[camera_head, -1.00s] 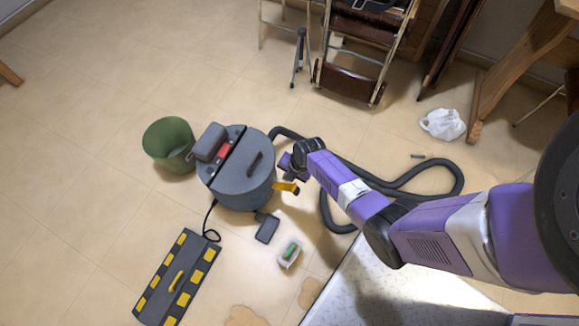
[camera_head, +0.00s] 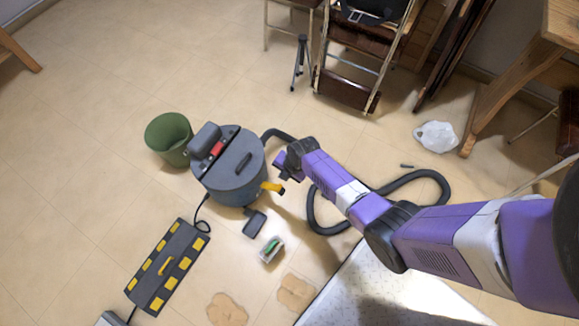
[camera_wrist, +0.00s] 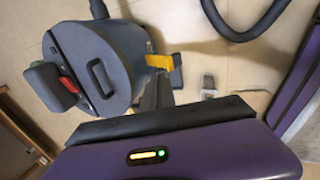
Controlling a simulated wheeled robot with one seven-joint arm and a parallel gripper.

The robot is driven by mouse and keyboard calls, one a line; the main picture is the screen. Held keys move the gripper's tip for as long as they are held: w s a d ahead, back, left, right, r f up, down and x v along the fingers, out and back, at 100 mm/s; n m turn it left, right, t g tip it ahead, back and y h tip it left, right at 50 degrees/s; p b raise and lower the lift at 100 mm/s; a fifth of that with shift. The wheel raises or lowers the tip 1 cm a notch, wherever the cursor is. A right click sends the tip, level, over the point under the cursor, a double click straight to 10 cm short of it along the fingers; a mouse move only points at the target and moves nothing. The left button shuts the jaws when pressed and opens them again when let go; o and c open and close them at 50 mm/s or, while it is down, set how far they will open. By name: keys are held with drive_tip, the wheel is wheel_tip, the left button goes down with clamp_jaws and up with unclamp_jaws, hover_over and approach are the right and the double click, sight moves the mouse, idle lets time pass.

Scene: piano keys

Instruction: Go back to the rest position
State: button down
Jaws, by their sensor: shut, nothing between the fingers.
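My gripper (camera_head: 281,167) is at the end of my purple arm, above the floor just right of a grey vacuum cleaner (camera_head: 225,180). It is shut and empty, though its fingers are small in the head view. In the wrist view the grey fingers (camera_wrist: 157,85) show beside the vacuum and its yellow part (camera_wrist: 158,62). From the head view I cannot tell how far the gripper stands from the vacuum's side. My arm reaches in from the right edge, fairly straight.
A black hose (camera_head: 435,177) loops on the floor behind my arm. A green bin (camera_head: 168,135), a black-and-yellow floor piece (camera_head: 170,265), a small box (camera_head: 271,249) and a white bag (camera_head: 436,135) lie around. Chairs (camera_head: 350,90) stand at the back. Open floor is at left.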

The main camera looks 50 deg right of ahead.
drive_tip(key=shift+s+r, duration=0.25)
drive_tip(key=shift+r, duration=0.1)
drive_tip(key=shift+d, duration=0.1)
idle(0.4)
